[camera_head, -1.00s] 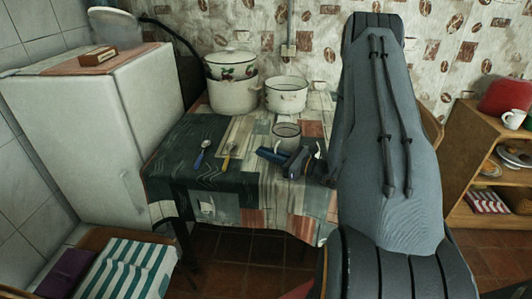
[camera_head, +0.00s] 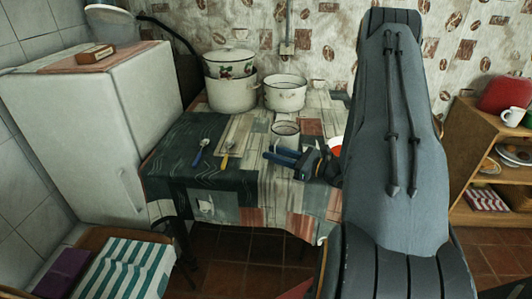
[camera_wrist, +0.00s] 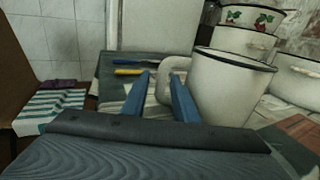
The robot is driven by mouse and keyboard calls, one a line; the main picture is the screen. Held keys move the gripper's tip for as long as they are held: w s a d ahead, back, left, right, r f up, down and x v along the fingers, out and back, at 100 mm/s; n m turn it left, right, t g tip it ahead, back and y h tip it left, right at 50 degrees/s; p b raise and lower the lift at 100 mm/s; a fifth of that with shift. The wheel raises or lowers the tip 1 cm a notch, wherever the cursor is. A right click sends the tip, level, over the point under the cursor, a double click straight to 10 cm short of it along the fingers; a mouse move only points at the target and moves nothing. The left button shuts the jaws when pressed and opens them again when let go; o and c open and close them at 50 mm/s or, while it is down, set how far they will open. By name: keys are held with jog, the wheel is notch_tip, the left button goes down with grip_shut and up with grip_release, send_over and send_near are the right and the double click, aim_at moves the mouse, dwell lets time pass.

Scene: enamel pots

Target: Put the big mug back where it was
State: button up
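The big mug (camera_head: 285,131) is white enamel with a dark rim. It stands upright on the cloth-covered table (camera_head: 220,185), in front of the pots. In the wrist view the mug (camera_wrist: 232,90) is close on the right, with its handle (camera_wrist: 170,66) turned left towards my fingers. My gripper (camera_head: 272,155) is in front of the mug in the head view and hides its lower part. Its blue fingers (camera_wrist: 160,80) are apart. The right finger overlaps the handle in the picture; I cannot tell whether they touch.
A lidded pot stack (camera_head: 231,82) and a wide white pot (camera_head: 285,93) stand at the table's back. A blue-handled spoon (camera_head: 201,152) and a yellow-handled utensil (camera_head: 226,155) lie left of my gripper. A red and white item (camera_head: 336,146) is partly hidden by my arm. A fridge (camera_head: 95,120) stands left.

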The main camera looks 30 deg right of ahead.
jog(key=b+v, duration=0.1)
jog(key=v, duration=0.6)
jog(key=shift+s+d, duration=0.2)
jog(key=shift+s, duration=0.1)
jog(key=s+a+r+n+g+y, duration=0.15)
jog(key=s+a+n+g, duration=0.4)
jog(key=a, duration=0.55)
jog(key=s+a+r+n+g+y, duration=0.1)
jog(key=s+a+r+n+g, duration=0.15)
jog(key=a+n+g, duration=0.65)
jog(key=s+a+r+n+h, duration=0.2)
jog(key=s+n+h, duration=0.2)
jog(key=n+h, duration=0.2)
jog(key=s+a+r+n+h, duration=0.1)
jog(key=s+a+n+h, duration=0.1)
jog(key=s+n+h, duration=0.3)
jog(key=n+h, duration=0.1)
jog(key=n, duration=0.2)
jog(key=shift+r+n, duration=0.35)
jog(key=shift+r, duration=0.05)
jog(key=shift+w+d+g, duration=0.1)
jog(key=shift+d+g, duration=0.05)
jog(key=shift+g, duration=0.1)
